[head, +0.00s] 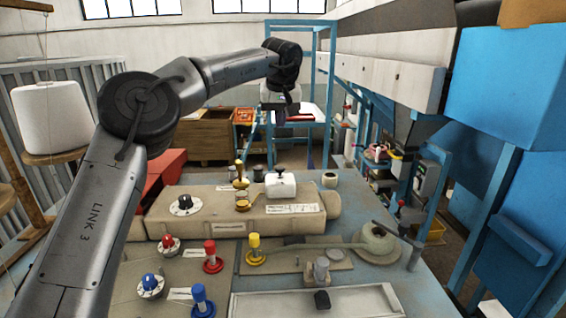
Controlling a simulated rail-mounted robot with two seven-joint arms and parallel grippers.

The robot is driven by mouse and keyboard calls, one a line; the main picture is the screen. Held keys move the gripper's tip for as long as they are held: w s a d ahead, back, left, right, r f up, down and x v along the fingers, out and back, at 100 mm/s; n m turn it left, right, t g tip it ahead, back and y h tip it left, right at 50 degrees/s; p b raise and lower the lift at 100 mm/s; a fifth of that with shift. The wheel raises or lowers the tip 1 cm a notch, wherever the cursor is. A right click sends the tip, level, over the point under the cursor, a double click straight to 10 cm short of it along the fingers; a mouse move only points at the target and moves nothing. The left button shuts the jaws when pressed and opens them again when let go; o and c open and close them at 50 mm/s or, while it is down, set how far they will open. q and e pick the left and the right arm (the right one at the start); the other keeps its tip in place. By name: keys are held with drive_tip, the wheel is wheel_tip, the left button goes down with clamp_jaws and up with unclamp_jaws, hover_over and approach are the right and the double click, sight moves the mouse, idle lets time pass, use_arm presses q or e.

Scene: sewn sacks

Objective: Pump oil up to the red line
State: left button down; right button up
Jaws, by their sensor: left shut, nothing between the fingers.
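A small brass-coloured fitting with a yellowish top (241,174) stands upright on the beige machine housing (280,222). It looks like an oiler, but I cannot make out a red line or an oil level. To its right is a white block with a black knob on top (281,184). My left arm arches over from the left. My left gripper (281,104) is small in the picture, hanging beyond and above the housing, apart from the fitting. It is shut and empty. My right gripper is not in view.
Red (212,257), yellow (255,250) and blue (202,302) knobs stand at the front left. A black dial (185,204) is on the housing. A pale tray (370,300) and a round spool-like part (376,241) are at the right. A blue frame (330,90) rises behind.

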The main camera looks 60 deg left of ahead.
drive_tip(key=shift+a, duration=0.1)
use_arm(q)
drive_tip(key=p, duration=0.3)
approach(280, 168)
drive_tip(key=x, duration=0.6)
drive_tip(key=shift+w+a+r, duration=0.1)
drive_tip(key=shift+a, duration=0.2)
drive_tip(key=shift+f, duration=0.7)
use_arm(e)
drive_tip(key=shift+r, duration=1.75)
